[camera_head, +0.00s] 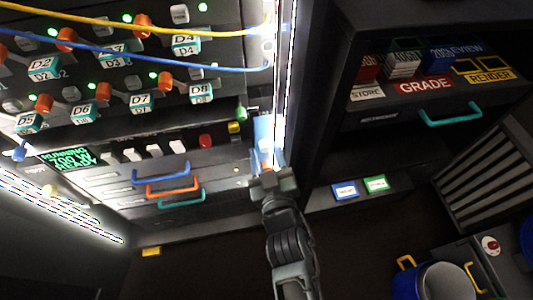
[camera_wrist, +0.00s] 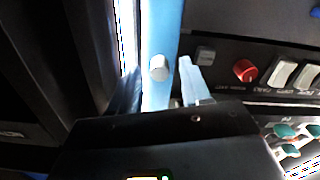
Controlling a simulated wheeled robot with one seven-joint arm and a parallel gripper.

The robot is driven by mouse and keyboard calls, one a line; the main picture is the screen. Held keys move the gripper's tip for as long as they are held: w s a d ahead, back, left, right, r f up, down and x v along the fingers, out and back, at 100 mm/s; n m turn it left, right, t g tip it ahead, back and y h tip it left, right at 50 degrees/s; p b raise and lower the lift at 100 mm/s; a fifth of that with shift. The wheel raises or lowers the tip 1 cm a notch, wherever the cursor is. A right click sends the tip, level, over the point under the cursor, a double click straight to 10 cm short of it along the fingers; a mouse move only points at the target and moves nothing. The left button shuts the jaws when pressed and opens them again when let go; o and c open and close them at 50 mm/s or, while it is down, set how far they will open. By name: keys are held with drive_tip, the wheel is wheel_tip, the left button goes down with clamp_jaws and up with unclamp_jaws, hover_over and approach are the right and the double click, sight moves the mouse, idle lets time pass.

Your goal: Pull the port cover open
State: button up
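A light blue upright strip (camera_head: 262,132), which looks like the port cover, stands at the right edge of the control panel, beside a bright light bar. It also shows in the wrist view (camera_wrist: 163,25), with a pale round knob (camera_wrist: 159,67) on its face. My gripper (camera_head: 265,158) is at the lower end of the strip. In the wrist view one pale finger (camera_wrist: 193,80) is just right of the knob, with a visible gap between them. The other finger cannot be made out, so the opening is unclear. I see no clear grip on the knob.
Left of my gripper are drawers with blue (camera_head: 160,174), orange (camera_head: 172,188) and teal handles. A red knob (camera_wrist: 245,69) and pale switches (camera_wrist: 283,73) lie close by. Yellow (camera_head: 130,15) and blue cables cross above. A dark shelf unit (camera_head: 420,120) stands right.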

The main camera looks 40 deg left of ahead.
clamp_jaws()
drive_tip(key=shift+d+r+g+p, duration=0.15)
drive_tip(key=shift+r+g+p, duration=0.15)
drive_tip(key=shift+p, duration=1.05)
drive_tip(key=p, duration=0.2)
drive_tip(key=n+g+y+p, duration=0.1)
drive_tip(key=shift+d+r+p, duration=0.1)
drive_tip(key=shift+d+p, duration=0.2)
drive_tip(key=shift+p, duration=0.1)
drive_tip(key=n+g+p, duration=0.1)
drive_tip(key=p, duration=0.1)
drive_tip(key=d+g+y+p, duration=0.1)
drive_tip(key=p, duration=0.1)
drive_tip(key=shift+w+f+n, duration=0.1)
drive_tip(key=shift+f+n, duration=0.1)
drive_tip(key=shift+n, duration=0.2)
drive_tip(key=shift+w+d+f+n+g+y+b, duration=0.1)
drive_tip(key=shift+w+d+n+g+y+b, duration=0.4)
drive_tip(key=shift+n+g, duration=1.1)
drive_tip(key=shift+w+d+f+n+g+y+b, duration=0.15)
drive_tip(key=shift+d+n+g+b, duration=0.7)
drive_tip(key=shift+g, duration=1.5)
drive_tip(key=shift+w+d+f+n+g+y+b, duration=0.1)
drive_tip(key=shift+w+d+n+g+y+b, duration=0.3)
drive_tip(key=shift+n+g, duration=1.25)
drive_tip(key=shift+d+r+g, duration=0.15)
drive_tip(key=shift+d+g, duration=0.1)
drive_tip(key=shift+g, duration=0.15)
